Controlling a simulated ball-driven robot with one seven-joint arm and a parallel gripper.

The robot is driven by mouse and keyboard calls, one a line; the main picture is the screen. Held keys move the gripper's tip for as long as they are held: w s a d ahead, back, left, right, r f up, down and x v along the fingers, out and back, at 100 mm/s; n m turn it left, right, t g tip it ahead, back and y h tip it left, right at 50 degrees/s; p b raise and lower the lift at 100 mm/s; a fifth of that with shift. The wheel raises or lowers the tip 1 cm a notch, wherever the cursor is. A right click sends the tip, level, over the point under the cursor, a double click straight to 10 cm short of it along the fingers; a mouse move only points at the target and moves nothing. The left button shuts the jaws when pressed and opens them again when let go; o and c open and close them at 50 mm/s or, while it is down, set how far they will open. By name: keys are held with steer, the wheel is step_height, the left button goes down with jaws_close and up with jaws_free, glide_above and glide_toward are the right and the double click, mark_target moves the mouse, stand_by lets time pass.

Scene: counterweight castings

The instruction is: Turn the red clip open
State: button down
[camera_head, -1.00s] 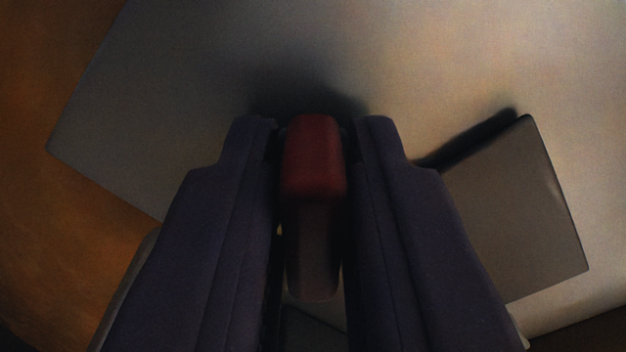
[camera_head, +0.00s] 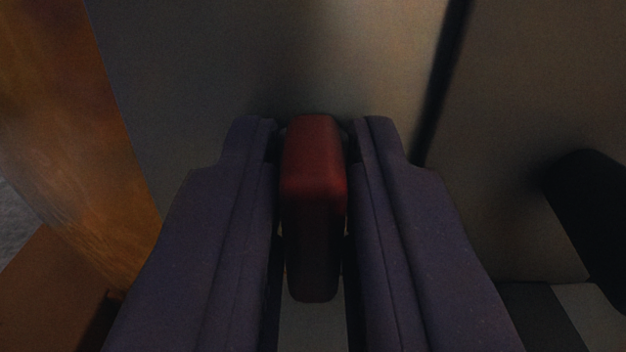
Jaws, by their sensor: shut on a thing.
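The red clip (camera_head: 314,210) is a rounded red block in the middle of the head camera view. My gripper (camera_head: 314,135) has its two dark purple fingers on either side of the clip and is shut on it. The clip's long side runs along the fingers, pointing down the picture. Behind it is a flat grey-beige surface (camera_head: 270,60), in shadow near the fingertips. What the clip is mounted on is hidden behind it and the fingers.
A brown-grey panel (camera_head: 530,90) stands at the right, with a dark gap along its left edge. A black rounded object (camera_head: 595,225) is at the far right. An orange-brown surface (camera_head: 85,130) lies at the left.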

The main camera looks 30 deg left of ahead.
steer(key=shift+s+f+m, duration=0.1)
steer(key=shift+f+m, duration=0.05)
steer(key=shift+m, duration=0.25)
steer(key=c, duration=1.2)
jaws_free()
steer(key=shift+o, duration=0.2)
steer(key=shift+d, duration=0.1)
steer(key=p+v, duration=0.3)
steer(key=v, duration=0.4)
steer(key=shift+s+d, duration=0.15)
steer(key=shift+s, duration=0.15)
